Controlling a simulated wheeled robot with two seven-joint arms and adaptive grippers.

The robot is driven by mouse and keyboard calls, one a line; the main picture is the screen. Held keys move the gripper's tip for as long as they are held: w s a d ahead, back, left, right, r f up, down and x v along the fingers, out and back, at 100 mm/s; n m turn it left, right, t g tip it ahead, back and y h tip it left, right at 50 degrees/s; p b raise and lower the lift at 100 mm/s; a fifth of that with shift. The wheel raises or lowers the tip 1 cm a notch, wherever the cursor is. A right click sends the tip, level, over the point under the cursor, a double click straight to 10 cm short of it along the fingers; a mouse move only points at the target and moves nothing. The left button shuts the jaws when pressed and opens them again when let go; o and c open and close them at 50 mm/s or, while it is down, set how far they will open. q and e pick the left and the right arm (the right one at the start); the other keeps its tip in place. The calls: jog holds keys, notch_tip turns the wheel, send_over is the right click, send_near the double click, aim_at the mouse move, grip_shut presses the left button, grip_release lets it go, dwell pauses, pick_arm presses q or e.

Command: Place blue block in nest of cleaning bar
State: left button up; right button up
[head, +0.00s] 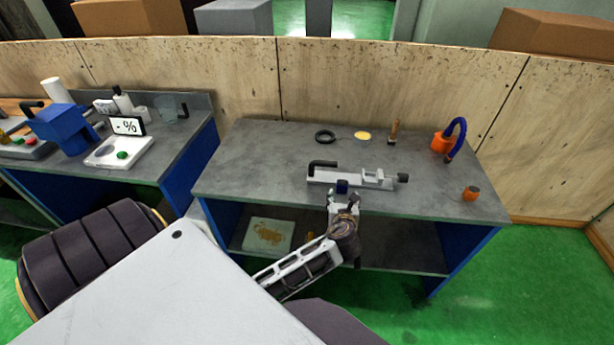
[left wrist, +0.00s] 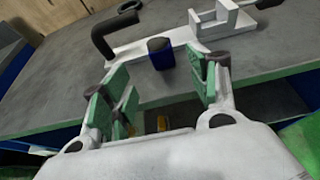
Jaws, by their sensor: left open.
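The blue block (head: 342,186) has a dark top and stands upright on the grey bench at the front edge of a pale bar fixture. It also shows in the left wrist view (left wrist: 161,55). The fixture, seemingly the cleaning bar (head: 350,178), has a black bent handle at its left and a pale clamp-like bracket at its right. I cannot tell whether block and bar touch. My left gripper (head: 343,200) is open and empty at the bench's front edge. In the left wrist view its green-padded fingers (left wrist: 160,85) stand apart, with the block beyond them. My right gripper is not in view.
On the bench (head: 250,165) lie a black ring (head: 325,136), a yellow disc (head: 362,135), a brush (head: 394,131), an orange item with a blue hose (head: 443,142) and a small orange pot (head: 471,194). A lower shelf holds a tray (head: 268,236). The bench's left part is clear.

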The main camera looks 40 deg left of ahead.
pick_arm(q)
jog(key=s+d+f+n+g+h, duration=0.15)
jog(key=s+f+n, duration=0.3)
jog(key=f, duration=0.75)
jog(key=s+f+n+g+h, duration=0.25)
jog(key=s+f, duration=0.25)
jog(key=f, duration=0.7)
jog(key=s+f+n+g+h, duration=0.1)
jog(key=s+f+n, duration=0.35)
jog(key=f, duration=0.75)
jog(key=s+f+n+g, duration=0.1)
jog(key=s+f+n, duration=0.4)
jog(key=s, duration=0.6)
jog(key=s+f+n+g+h, duration=0.1)
jog(key=s+f+n+g, duration=0.1)
jog(key=s+f+n, duration=0.3)
jog(key=s+f+n+g+h, duration=0.1)
jog(key=s+f+n, duration=0.5)
jog(key=s, duration=1.2)
notch_tip(320, 180, down, 3)
jog(key=shift+s+d+f+g, duration=0.15)
jog(key=shift+s+d+g, duration=0.1)
jog(key=shift+g, duration=0.45)
